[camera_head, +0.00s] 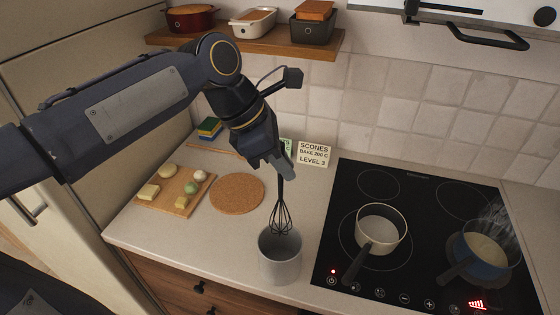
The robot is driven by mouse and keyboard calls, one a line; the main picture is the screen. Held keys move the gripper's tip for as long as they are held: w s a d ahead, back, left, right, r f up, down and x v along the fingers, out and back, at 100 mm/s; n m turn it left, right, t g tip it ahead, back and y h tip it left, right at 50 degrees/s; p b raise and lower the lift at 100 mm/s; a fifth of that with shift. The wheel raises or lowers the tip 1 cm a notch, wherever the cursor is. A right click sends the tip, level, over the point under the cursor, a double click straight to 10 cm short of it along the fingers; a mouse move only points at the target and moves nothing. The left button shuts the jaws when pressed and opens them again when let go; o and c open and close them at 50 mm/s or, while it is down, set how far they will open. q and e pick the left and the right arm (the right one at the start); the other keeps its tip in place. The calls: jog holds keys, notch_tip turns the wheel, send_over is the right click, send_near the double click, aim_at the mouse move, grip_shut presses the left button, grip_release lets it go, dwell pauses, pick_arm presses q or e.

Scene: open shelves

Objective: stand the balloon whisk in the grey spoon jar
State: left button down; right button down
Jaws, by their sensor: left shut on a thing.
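The black balloon whisk (281,214) hangs upright, wires down, from my left gripper (283,166). The left gripper is shut on the whisk's handle, and its fingers partly hide the handle's top. The grey spoon jar (280,267) stands on the counter near the front edge, just left of the hob. The whisk's wire end is at the jar's mouth in the picture, over its back rim; I cannot tell how far it reaches inside. My right gripper is not in view.
The black hob (335,225) to the right holds a cream saucepan (380,232) and a steaming blue pan (482,262). A cork mat (237,194) and a board (150,208) with food lie left. Recipe cards (313,154) stand behind. A wooden shelf (240,45) with dishes hangs above.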

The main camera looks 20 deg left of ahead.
aim_at(285, 211)
pick_arm(q)
notch_tip(285, 211, down, 2)
jog(key=shift+f+b, duration=0.1)
jog(key=shift+b, duration=0.7)
jog(key=shift+f+b, duration=2.9)
jog(key=shift+f, duration=2.1)
jog(key=c, duration=1.4)
grip_release()
jog(key=v, duration=0.8)
jog(key=shift+f, duration=0.1)
